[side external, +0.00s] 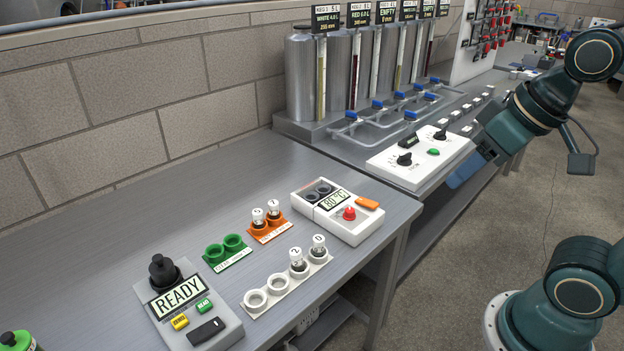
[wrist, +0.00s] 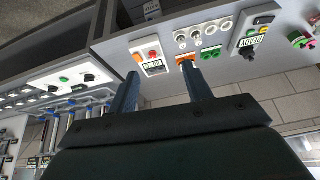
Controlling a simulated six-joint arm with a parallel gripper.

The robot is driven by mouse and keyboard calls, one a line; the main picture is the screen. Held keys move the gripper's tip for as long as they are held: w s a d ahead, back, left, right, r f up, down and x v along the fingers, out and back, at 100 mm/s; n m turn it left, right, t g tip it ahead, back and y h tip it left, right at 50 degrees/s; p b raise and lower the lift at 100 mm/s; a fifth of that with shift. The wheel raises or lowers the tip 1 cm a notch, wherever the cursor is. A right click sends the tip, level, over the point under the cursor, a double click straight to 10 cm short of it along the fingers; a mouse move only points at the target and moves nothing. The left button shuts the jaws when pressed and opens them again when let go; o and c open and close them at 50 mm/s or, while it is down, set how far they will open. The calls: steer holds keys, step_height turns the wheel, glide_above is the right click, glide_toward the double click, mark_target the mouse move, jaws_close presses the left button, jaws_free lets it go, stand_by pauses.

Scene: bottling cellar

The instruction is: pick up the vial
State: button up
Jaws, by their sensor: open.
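Several small vials with white lettered caps stand upright in holders on the grey bench. Two vials (side external: 258,217) sit in the orange holder (side external: 272,236). Two more vials (side external: 318,246) sit in the white holder (side external: 268,311), whose other two wells are empty. I cannot tell which vial is meant. My gripper (wrist: 160,75) is open and empty, its two blue fingers apart in the wrist view. In the side view it is at the right, partly behind the white control box, away from the vials. The wrist view shows the white holder (wrist: 197,38) small and far off.
A green holder (side external: 224,252) is empty. A READY reader (side external: 190,311) with a black knob stands at front left. A heater showing 80 °C (side external: 340,211) stands beside the orange holder. A white control box (side external: 420,160) and steel tanks (side external: 304,75) stand further back.

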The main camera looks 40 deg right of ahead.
steer(key=w+r+m+g, duration=0.1)
steer(key=w+r+m, duration=0.35)
steer(key=w, duration=0.75)
steer(key=m+g, duration=0.5)
steer(key=m, duration=0.9)
glide_above(274, 202)
step_height(274, 202, down, 17)
steer(key=shift+w+f+m, duration=0.15)
steer(key=shift+f+m, duration=0.1)
steer(key=shift+f, duration=0.35)
steer(key=shift+f, duration=4.3)
steer(key=shift+f, duration=0.1)
